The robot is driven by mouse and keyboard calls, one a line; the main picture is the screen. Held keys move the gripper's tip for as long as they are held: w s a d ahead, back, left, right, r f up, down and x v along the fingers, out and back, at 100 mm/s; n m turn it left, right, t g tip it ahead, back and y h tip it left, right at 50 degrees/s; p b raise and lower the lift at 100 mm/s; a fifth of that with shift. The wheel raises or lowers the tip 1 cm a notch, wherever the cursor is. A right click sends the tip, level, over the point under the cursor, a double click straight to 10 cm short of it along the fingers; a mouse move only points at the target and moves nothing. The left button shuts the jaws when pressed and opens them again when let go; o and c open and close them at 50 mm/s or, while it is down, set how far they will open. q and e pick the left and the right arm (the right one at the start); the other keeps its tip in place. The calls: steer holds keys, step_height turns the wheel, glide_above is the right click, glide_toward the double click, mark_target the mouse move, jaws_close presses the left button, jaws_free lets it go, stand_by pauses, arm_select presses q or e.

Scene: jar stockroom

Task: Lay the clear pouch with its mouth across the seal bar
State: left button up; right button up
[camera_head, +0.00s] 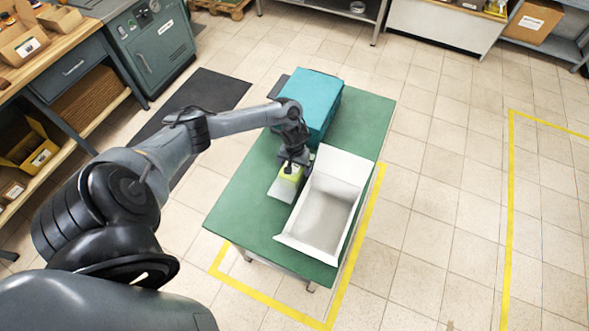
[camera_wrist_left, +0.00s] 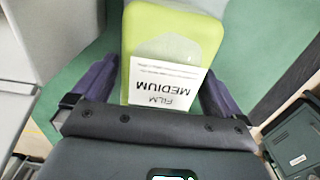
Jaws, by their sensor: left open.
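My left gripper (camera_head: 291,164) is over the green table, beside the white open box. It is open, with its purple fingers on either side of a yellow-green item (camera_wrist_left: 170,22). That item bears a white label (camera_wrist_left: 165,88) reading "FILM MEDIUM", and a pale translucent patch (camera_wrist_left: 160,47) shows above the label. In the head view the yellow-green item (camera_head: 290,174) is just below the gripper, next to a pale grey flat piece (camera_head: 281,191). I cannot tell whether that piece is the clear pouch. I cannot make out a seal bar. My right gripper is not in view.
The green table (camera_head: 240,215) holds the white open box (camera_head: 346,165) on the right and a teal block (camera_head: 318,90) at the back. The table's front left is clear. Workbenches and a green cabinet (camera_head: 150,45) stand apart at left and back.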

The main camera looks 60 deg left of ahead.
arm_select(q)
steer(key=shift+s+f, duration=0.1)
steer(key=shift+f, duration=1.6)
steer(key=shift+c, duration=0.5)
steer(key=shift+r, duration=0.1)
steer(key=c, duration=1.1)
